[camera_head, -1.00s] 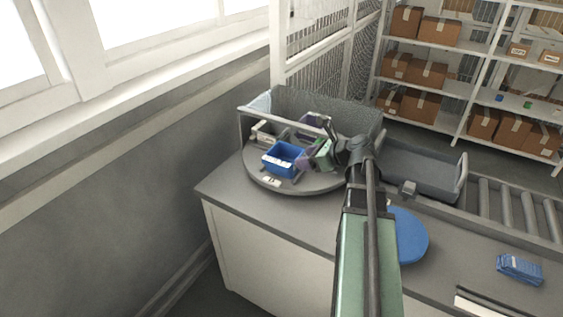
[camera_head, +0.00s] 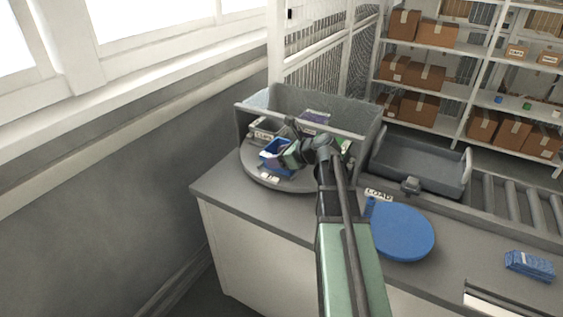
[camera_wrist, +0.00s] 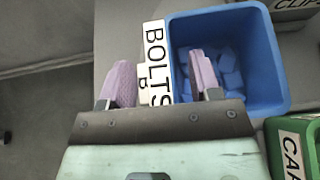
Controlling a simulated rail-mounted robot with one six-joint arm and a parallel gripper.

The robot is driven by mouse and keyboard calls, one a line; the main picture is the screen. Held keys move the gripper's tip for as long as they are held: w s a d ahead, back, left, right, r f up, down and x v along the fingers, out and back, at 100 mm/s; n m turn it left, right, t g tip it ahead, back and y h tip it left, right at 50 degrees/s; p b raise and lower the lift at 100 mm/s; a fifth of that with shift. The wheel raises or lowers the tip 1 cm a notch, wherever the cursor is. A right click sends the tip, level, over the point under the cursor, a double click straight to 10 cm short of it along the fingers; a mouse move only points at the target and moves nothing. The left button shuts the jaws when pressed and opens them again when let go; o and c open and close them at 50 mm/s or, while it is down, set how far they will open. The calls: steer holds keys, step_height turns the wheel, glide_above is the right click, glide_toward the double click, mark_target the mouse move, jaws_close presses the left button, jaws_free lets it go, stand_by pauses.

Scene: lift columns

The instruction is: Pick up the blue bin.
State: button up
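The blue bin (camera_head: 271,167) stands on a round grey turntable (camera_head: 262,181) and is partly hidden by my gripper (camera_head: 284,156) in the head view. In the wrist view the blue bin (camera_wrist: 277,75) is at the upper right, with several blue pieces inside. A white label reading BOLTS (camera_wrist: 154,60) is along its left side there. My gripper (camera_wrist: 162,82) is open, with two purple fingers. The right finger overlaps the bin's opening and the left finger is outside, so they straddle the labelled wall. I cannot tell whether they touch it.
A green bin (camera_wrist: 291,143) stands close beside the blue bin, and a grey bin labelled CLIPS (camera_wrist: 296,8) is beyond. A large grey tote (camera_head: 350,107) stands behind the turntable. A blue disc (camera_head: 402,233) and a blue bundle (camera_head: 530,265) are on the counter to the right.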

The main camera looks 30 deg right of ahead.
jaws_close()
steer(key=shift+r, duration=0.15)
step_height(320, 180, up, 20)
steer(key=p, duration=2)
